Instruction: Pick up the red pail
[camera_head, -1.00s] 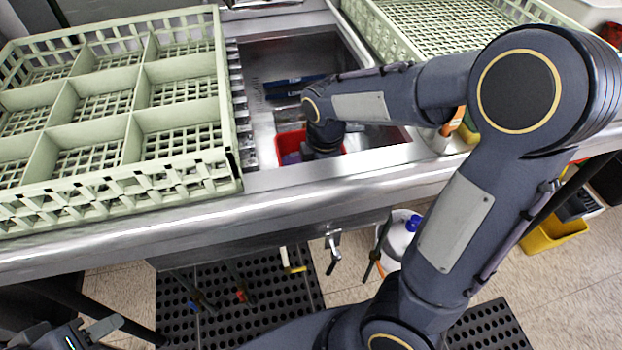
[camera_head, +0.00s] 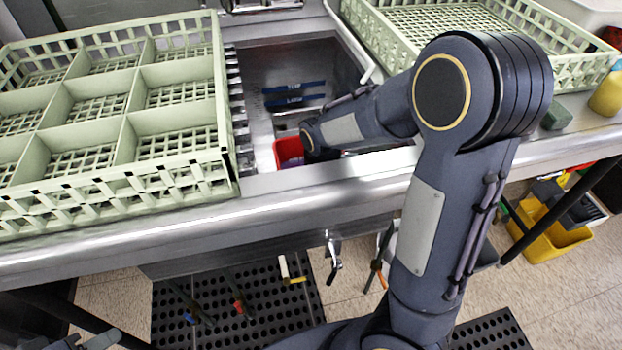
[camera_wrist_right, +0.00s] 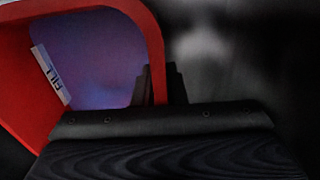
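The red pail (camera_head: 289,152) sits in the metal sink basin, partly hidden behind my right forearm. In the right wrist view the red pail (camera_wrist_right: 158,45) fills the left side, with a purple-blue inside and a white label with dark letters. My right gripper (camera_wrist_right: 160,84) has one dark finger inside the pail's wall and one outside, close together with the red wall between them. In the head view this gripper is hidden by its own arm. Only a bit of my left gripper (camera_head: 98,341) shows at the bottom left edge; its fingers cannot be made out.
A pale green divided rack (camera_head: 110,190) stands left of the sink (camera_head: 300,70), and another green rack (camera_head: 440,20) at the back right. The steel counter edge (camera_head: 200,224) runs in front of the sink. A yellow bottle (camera_head: 606,95) and a green sponge (camera_head: 557,116) are at the right.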

